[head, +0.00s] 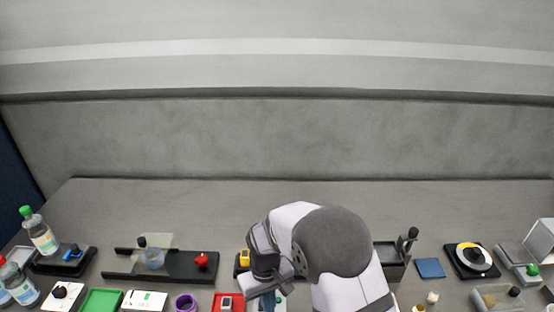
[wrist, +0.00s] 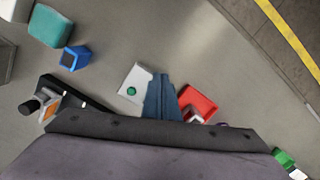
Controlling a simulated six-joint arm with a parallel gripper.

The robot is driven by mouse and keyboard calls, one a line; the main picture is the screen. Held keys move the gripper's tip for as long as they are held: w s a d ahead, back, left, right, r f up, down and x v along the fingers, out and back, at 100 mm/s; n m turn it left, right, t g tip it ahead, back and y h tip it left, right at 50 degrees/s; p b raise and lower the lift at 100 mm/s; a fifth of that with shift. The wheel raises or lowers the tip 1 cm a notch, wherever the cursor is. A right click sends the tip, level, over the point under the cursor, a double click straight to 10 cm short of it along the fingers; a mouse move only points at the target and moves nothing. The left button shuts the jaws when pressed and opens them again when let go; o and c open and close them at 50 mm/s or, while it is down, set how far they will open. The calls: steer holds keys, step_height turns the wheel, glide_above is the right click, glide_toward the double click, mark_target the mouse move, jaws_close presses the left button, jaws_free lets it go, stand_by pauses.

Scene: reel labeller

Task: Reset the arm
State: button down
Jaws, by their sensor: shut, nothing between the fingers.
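My gripper (wrist: 162,88) shows in the wrist view with its blue-grey fingers together and nothing between them. It points down over the bench, between a white plate with a green knob (wrist: 132,90) and a red tray (wrist: 197,100). In the head view my arm hangs over the front middle of the bench, and the fingertips are partly hidden by the wrist. The red tray (head: 236,303) lies just left of the gripper there, with a small white and dark item in it.
Left are bottles (head: 40,232), a black fixture with a red knob (head: 201,261), a green tray (head: 102,300) and a purple ring (head: 185,302). Right are a blue pad (head: 430,268), a reel on a black base (head: 473,258) and a grey machine (head: 538,240). The bench's back is clear.

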steer(key=s+d+r+m+g, duration=0.2)
steer(key=s+d+r, duration=0.1)
steer(key=s+d, duration=1)
steer(key=s+d+r+m+t, duration=0.1)
steer(key=d+r+m+t, duration=0.1)
steer(key=r, duration=0.4)
steer(key=shift+d+m+t, duration=0.4)
steer(key=shift+d+m, duration=0.3)
steer(key=shift+d, duration=0.55)
